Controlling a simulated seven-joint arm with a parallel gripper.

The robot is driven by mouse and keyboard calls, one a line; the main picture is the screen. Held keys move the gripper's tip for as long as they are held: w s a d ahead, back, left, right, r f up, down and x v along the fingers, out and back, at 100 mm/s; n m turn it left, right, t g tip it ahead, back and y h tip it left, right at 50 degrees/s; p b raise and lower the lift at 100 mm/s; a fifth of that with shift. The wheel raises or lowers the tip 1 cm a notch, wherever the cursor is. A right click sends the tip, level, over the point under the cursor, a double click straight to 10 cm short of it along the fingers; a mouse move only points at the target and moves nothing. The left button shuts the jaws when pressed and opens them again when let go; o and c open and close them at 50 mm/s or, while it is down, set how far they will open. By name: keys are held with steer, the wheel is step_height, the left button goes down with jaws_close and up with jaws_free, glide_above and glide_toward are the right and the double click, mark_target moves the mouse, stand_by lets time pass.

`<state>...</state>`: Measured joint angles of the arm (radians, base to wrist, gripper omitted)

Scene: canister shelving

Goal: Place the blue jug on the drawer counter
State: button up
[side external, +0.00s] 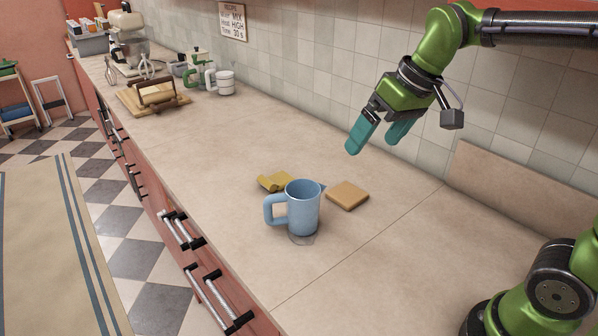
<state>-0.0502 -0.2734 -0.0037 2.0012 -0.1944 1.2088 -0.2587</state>
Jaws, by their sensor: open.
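The blue jug (303,208) stands upright on the drawer counter (225,150), with its handle toward the left. My gripper (374,140) is open and empty, above the counter and to the upper right of the jug, near the tiled wall. Its two teal fingers are apart and touch nothing. The counter is a long beige top over red drawers (205,290) with metal handles. A clear or shiny patch shows at the jug's base; I cannot tell what it is.
A tan square block (347,195) lies right of the jug, and a yellow curled item (276,181) lies just behind it. Farther back are a wooden board (150,103) with a roller, a white canister (225,83), a green item (197,75) and a mixer (127,35). The middle counter is clear.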

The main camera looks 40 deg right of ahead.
steer(key=s+f+m+t, duration=0.2)
steer(key=s+f, duration=0.1)
steer(key=s, duration=0.5)
steer(key=shift+s+d+f+m+t, duration=0.15)
steer(key=shift+d+f+m+t, duration=0.15)
steer(key=shift+m, duration=0.1)
steer(key=shift+s+f, duration=0.2)
steer(key=shift+s, duration=0.1)
steer(key=shift+c, duration=0.6)
steer(key=shift+s+f, duration=0.1)
steer(key=shift+c, duration=1.3)
steer(key=c, duration=0.5)
steer(key=shift+c, duration=0.2)
